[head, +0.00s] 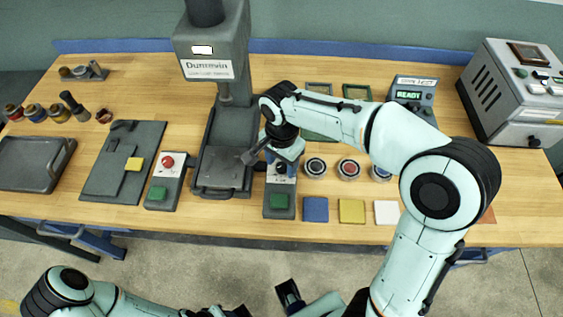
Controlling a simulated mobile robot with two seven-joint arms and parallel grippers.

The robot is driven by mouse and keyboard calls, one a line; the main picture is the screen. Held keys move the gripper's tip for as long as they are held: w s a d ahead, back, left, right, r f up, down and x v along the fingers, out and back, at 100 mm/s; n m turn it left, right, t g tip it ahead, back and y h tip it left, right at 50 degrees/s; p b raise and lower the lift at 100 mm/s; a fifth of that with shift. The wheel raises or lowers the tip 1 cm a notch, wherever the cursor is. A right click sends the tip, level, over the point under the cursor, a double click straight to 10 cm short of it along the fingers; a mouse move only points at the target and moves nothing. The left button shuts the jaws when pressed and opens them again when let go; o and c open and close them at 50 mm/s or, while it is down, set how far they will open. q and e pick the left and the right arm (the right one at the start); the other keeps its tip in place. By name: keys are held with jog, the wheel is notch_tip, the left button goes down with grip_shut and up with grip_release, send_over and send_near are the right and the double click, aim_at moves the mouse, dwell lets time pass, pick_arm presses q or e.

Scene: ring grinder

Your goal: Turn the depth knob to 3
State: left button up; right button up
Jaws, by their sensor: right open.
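A small control box (279,205) with a green button stands on the bench right of the press (222,145). A dark round knob (281,169) shows on its upper face, partly under my right gripper; I take it for the depth knob. Its scale and pointer are too small to read. My right gripper (268,156) is open, just above the back of this box. I cannot tell whether a finger touches the knob. My left arm lies low at the bottom left, and its gripper is not clearly shown.
A box with a red button (167,162) stands left of the press. Blue (315,209), yellow (351,211) and white (386,212) squares lie to the right. Several round containers stand behind them. A display reading READY (410,94) and a grey machine (512,95) are farther right.

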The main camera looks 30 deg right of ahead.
jog(key=shift+f, duration=0.15)
jog(key=shift+c, duration=0.3)
jog(key=c, duration=1)
